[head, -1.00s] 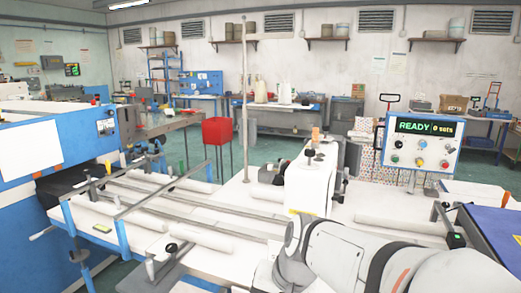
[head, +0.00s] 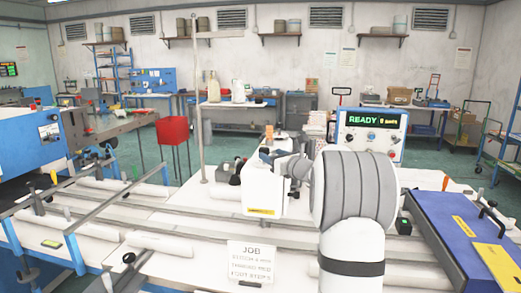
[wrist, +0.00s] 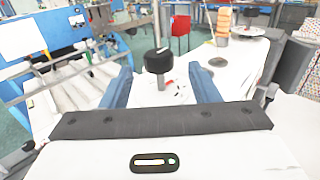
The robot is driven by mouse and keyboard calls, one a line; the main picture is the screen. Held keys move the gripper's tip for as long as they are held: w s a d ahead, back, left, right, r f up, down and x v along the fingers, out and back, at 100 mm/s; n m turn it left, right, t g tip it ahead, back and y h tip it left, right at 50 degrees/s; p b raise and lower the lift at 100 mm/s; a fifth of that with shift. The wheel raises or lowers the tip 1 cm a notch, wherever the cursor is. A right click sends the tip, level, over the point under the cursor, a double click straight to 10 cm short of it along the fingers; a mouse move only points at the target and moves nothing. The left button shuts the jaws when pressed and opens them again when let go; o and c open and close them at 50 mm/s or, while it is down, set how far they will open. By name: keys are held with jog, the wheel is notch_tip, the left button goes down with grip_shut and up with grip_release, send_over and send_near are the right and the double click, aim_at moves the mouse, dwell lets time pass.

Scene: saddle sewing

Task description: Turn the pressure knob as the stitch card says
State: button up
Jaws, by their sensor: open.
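A black knob (wrist: 158,61) on a short metal post stands in the wrist view, with a pale mark on its top. My gripper (wrist: 161,72) is open, its two blue fingers to the left and right of the knob. I cannot tell whether they touch it. The white sewing machine head (head: 262,185) is partly hidden by my arm in the head view, and the knob is hidden there. The stitch card (head: 251,262), headed JOB, lies on the white table at the front. Its smaller lines are too blurred to read surely.
A control panel (head: 371,136) reading READY stands behind my arm. An orange spool (wrist: 223,22) stands beyond the knob to the right. Rails (head: 100,232) cross the table at left, and a blue plate (head: 450,235) lies at right. A red box (head: 173,131) stands behind.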

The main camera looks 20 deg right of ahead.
jog(key=w, duration=0.2)
jog(key=w+a+p, duration=0.1)
jog(key=w, duration=0.4)
jog(key=shift+w+a+p, duration=0.15)
jog(key=shift+a+p, duration=0.1)
jog(key=shift+p, duration=0.15)
